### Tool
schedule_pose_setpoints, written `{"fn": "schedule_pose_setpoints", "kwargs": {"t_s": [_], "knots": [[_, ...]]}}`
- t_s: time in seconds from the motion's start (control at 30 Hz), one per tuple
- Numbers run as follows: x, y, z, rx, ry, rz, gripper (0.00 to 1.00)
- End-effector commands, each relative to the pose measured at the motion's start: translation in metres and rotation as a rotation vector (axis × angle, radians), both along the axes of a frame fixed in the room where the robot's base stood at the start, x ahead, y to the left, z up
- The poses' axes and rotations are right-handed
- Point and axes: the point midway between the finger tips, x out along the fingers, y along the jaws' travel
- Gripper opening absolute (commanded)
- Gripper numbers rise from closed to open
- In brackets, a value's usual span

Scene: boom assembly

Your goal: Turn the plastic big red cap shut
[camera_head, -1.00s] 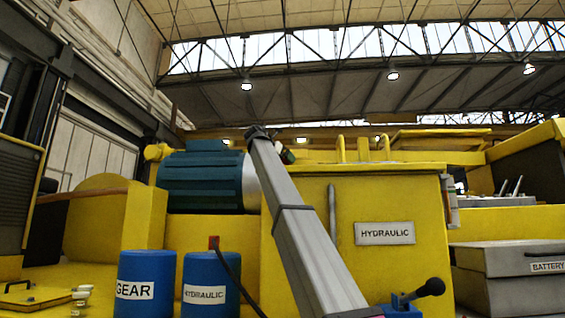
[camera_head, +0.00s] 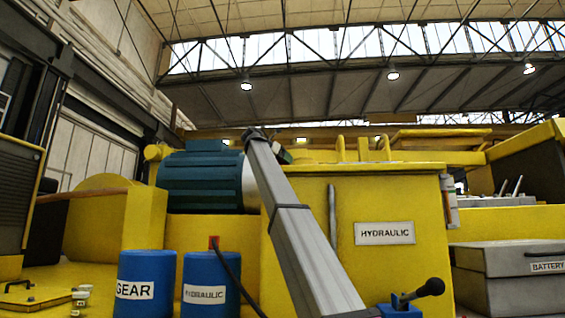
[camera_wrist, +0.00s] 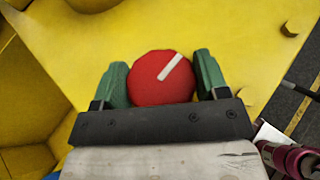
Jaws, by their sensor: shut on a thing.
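The big red cap (camera_wrist: 150,84) is round, with a white bar mark on its top that slants toward the upper right in the wrist view. My gripper (camera_wrist: 161,63) has its two green fingers on the left and right sides of the cap and is shut on it. A yellow surface (camera_wrist: 215,35) lies behind the cap. The cap's lower edge and what it sits on are hidden by my gripper. In the head view I cannot make out the cap; my grey arm reaches up to the top of the yellow hydraulic housing (camera_head: 395,275).
Blue gear (camera_head: 145,270) and hydraulic (camera_head: 205,268) drums stand at the lower left. A teal motor (camera_head: 203,180) lies left of my arm. A grey battery box (camera_head: 505,258) is at the right. A dark red cylinder (camera_wrist: 292,157) shows at the wrist view's lower right.

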Motion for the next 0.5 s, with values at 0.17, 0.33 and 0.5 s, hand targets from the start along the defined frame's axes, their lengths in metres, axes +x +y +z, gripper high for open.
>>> {"fn": "schedule_pose_setpoints", "kwargs": {"t_s": [0.17, 0.33, 0.5], "knots": [[-0.0001, -0.0001, 0.0005, 0.000, -0.001, 0.000, 0.87], [-0.0001, 0.0000, 0.0004, 0.000, -0.001, 0.000, 0.93], [-0.0010, 0.0012, 0.0009, 0.000, -0.001, 0.001, 0.93]]}}
